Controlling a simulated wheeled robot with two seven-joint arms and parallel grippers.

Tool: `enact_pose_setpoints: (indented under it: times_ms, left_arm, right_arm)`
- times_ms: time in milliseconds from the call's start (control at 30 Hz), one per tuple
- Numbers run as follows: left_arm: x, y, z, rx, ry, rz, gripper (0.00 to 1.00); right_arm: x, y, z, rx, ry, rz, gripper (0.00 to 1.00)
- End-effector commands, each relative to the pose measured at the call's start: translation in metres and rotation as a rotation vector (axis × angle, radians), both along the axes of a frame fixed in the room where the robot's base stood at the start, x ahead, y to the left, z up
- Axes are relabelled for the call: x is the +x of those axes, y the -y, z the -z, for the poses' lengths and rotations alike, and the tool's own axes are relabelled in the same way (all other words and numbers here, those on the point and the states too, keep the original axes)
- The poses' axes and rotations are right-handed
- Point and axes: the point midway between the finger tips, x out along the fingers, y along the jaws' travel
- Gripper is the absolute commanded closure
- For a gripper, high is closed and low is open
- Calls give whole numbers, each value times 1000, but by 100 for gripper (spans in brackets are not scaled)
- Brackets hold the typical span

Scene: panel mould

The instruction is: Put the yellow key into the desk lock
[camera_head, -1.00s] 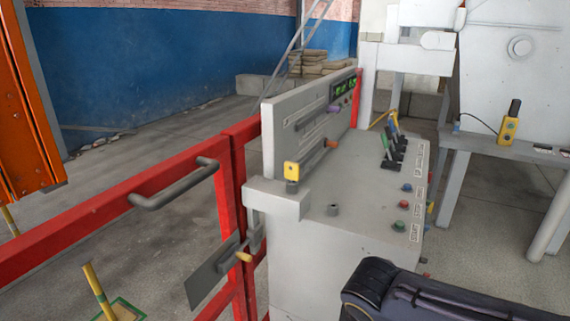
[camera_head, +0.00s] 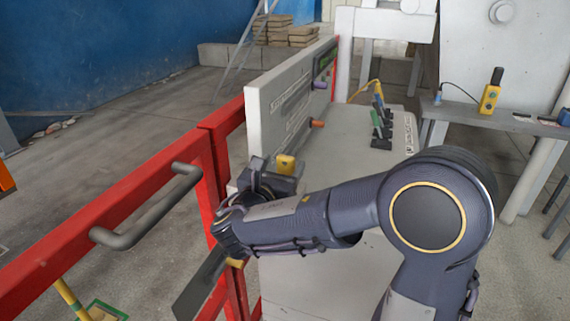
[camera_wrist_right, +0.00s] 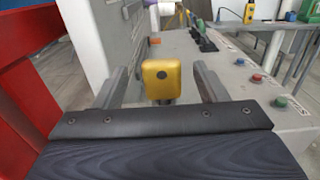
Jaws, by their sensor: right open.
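The yellow key (camera_wrist_right: 161,80) shows its yellow head in the right wrist view, centred between the two fingers of my right gripper (camera_wrist_right: 161,88). The fingers stand apart on either side of it, with a gap on each side. In the head view the yellow key (camera_head: 286,164) shows just beyond my right gripper (camera_head: 262,172), at the near end of the grey desk (camera_head: 338,172). My right arm hides the near part of the desk. I cannot tell where the desk lock is. My left gripper is not in view.
A red rail frame (camera_head: 150,220) with a dark grey handle (camera_head: 150,208) stands left of the desk. An upright grey panel (camera_head: 285,105) runs along the desk's left side. Buttons (camera_wrist_right: 254,79) and levers (camera_head: 378,122) sit on the desk's right side.

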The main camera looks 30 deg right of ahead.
Motion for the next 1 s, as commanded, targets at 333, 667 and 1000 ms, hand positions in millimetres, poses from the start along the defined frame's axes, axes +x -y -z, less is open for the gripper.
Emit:
enact_pose_setpoints:
  times_ms: [333, 667, 1000]
  left_arm:
    - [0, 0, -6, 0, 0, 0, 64]
    - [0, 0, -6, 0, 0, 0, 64]
    - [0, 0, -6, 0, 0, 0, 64]
  right_arm:
    - [18, 23, -1, 1, 0, -1, 35]
    - [18, 22, -1, 1, 0, -1, 61]
    - [18, 22, -1, 2, 1, -1, 83]
